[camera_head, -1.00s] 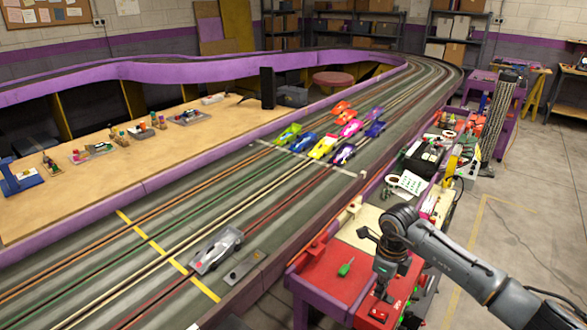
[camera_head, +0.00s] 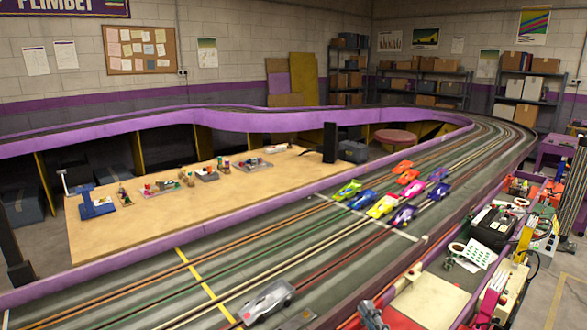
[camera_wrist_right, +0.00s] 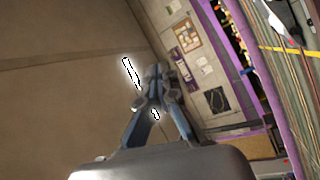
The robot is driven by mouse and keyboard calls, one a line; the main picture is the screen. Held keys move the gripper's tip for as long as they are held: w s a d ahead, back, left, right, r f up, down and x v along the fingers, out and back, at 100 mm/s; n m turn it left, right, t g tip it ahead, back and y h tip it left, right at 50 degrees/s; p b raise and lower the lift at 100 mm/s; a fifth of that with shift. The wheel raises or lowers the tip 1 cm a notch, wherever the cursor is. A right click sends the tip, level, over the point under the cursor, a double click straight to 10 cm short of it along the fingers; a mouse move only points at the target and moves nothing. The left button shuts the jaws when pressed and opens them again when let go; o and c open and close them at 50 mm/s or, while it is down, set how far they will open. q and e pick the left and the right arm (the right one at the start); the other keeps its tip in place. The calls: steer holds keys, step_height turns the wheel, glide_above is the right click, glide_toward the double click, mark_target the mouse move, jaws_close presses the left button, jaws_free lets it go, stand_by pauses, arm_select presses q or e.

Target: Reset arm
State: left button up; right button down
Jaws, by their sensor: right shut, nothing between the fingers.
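My right gripper (camera_wrist_right: 152,75) shows in the right wrist view, its fingertips together and nothing between them. It points up the picture, away from the track surface. In the head view only a small grey part of my right arm (camera_head: 371,315) shows at the bottom edge. A silver slot car (camera_head: 268,301) sits on the near lane of the track, just right of a yellow line. My left gripper is in neither view.
Several coloured cars stand on the track, among them a yellow one (camera_head: 382,206) and a purple one (camera_head: 404,215). A cluttered workbench (camera_head: 432,302) with tools stands at the right. A wooden table (camera_head: 150,220) lies inside the track loop.

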steer(key=s+d+f+m+g+h, duration=0.3)
steer(key=s+d+f+m+g, duration=0.15)
steer(key=s+f+m, duration=0.35)
steer(key=s+d+f+m+g+h, duration=0.3)
steer(key=s+d+f+m+g, duration=0.15)
steer(key=s+f+g, duration=0.35)
steer(key=s+a+f+m+g+y, duration=0.1)
steer(key=s+f+g, duration=0.15)
steer(key=s, duration=0.25)
steer(key=s+a+f+m+g, duration=0.1)
steer(key=s+a+f, duration=0.15)
steer(key=s, duration=0.25)
step_height(320, 180, down, 27)
steer(key=s+g, duration=0.1)
steer(key=s, duration=0.2)
steer(key=s+d+f, duration=0.1)
steer(key=s+f, duration=0.7)
steer(key=s+d+f+g, duration=0.1)
steer(key=s+d+f, duration=0.1)
steer(key=s+f, duration=0.6)
steer(key=shift+s+d, duration=0.2)
steer(key=shift+d, duration=0.05)
